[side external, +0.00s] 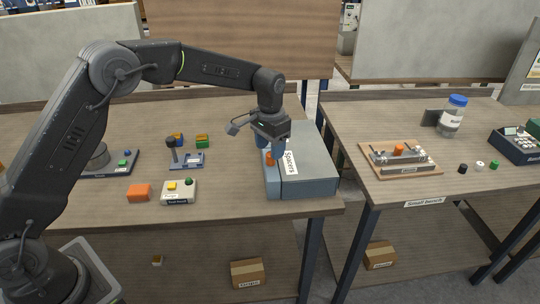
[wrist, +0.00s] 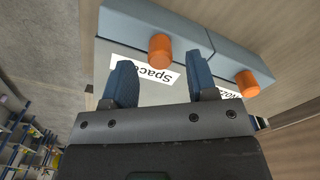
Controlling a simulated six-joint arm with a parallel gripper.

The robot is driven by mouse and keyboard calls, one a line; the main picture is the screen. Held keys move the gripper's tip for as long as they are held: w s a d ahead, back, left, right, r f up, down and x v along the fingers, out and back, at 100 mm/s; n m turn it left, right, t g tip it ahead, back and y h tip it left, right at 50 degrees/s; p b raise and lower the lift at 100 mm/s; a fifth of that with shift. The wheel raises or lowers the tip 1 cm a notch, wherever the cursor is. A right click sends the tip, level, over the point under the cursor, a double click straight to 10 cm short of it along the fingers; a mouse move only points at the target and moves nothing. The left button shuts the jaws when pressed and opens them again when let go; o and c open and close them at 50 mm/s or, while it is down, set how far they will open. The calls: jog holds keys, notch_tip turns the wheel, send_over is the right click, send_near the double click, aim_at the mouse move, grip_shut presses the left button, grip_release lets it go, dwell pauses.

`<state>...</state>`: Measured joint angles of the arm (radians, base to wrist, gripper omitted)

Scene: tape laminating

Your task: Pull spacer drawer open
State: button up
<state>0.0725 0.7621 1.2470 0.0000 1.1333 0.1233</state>
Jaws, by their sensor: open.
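The grey-blue drawer unit (side external: 308,172) stands at the right end of the left bench, with a white "Spacers" label (side external: 290,163) on it. In the wrist view the spacer drawer front (wrist: 140,22) carries an orange knob (wrist: 160,50) above the partly covered "Spacers" label (wrist: 140,65). A second orange knob (wrist: 246,83) is to its right, by another label. My gripper (side external: 270,147) points down at the front of the unit. Its blue fingers are open and empty, with the spacer knob between their tips in the wrist picture. I cannot tell whether they touch it.
An orange block (side external: 138,193), a box with a yellow and a green button (side external: 179,193), and a small blue stand (side external: 187,159) lie left of the unit. A gap separates this bench from the small bench (side external: 420,185). Bench surface in front of the knobs is clear.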

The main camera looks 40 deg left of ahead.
jog(key=shift+f, duration=1.65)
grip_shut()
